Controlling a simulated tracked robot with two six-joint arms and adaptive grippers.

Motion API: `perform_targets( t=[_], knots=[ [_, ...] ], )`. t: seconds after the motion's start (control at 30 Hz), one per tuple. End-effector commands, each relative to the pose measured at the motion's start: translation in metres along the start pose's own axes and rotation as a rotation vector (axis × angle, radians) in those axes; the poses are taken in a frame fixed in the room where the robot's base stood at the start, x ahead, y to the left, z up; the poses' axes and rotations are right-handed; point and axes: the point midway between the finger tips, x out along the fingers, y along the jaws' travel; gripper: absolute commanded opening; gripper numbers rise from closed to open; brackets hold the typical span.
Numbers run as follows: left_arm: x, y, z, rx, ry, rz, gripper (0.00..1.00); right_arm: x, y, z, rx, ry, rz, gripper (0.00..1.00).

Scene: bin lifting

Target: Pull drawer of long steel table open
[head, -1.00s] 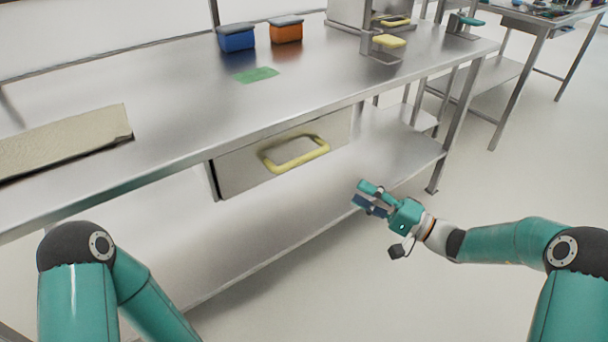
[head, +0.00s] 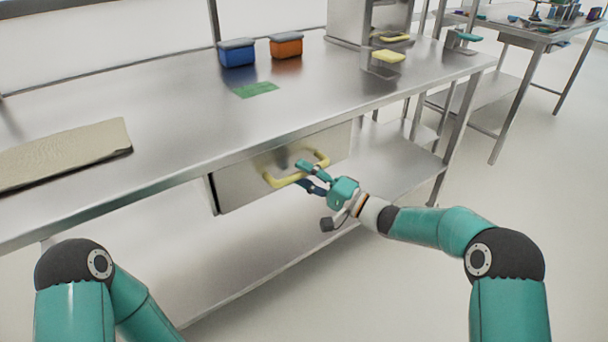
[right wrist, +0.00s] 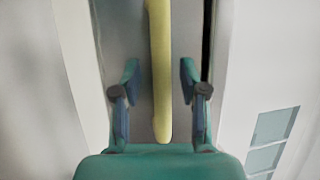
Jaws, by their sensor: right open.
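The long steel table (head: 160,148) has a steel drawer (head: 238,184) under its top, and the drawer appears shut. A yellow handle (head: 282,182) stands out from the drawer front. My right gripper (head: 305,176) is open at the handle's right part. In the right wrist view the yellow handle (right wrist: 160,70) runs between the two open fingers (right wrist: 160,88), with a gap on each side. My left arm shows at the lower left of the head view, but its gripper is out of view.
A blue bin (head: 238,55), an orange bin (head: 286,47) and a green mat (head: 256,90) are on the tabletop. A beige slab (head: 65,152) lies at the left. A lower shelf (head: 260,240) runs beneath the drawer. The floor at the right is clear.

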Motion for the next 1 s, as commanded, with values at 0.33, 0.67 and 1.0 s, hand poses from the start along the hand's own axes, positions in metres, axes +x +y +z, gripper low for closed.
perform_targets(
  t=[0.33, 0.67, 1.0],
  knots=[
    [0.0003, -0.0001, 0.0, 0.0, 0.0, 0.0, 0.46, 0.0063, -0.0002, 0.0001, 0.0, 0.0, 0.0, 0.43],
    [0.0003, -0.0001, 0.0, 0.0, 0.0, 0.0, 0.46, 0.0064, 0.0003, 0.0005, 0.0, -0.001, 0.001, 0.0],
    [0.0007, -0.0002, 0.0, 0.0, 0.0, 0.0, 0.46, 0.005, 0.0016, 0.0004, 0.001, -0.002, 0.003, 0.0]
  ],
)
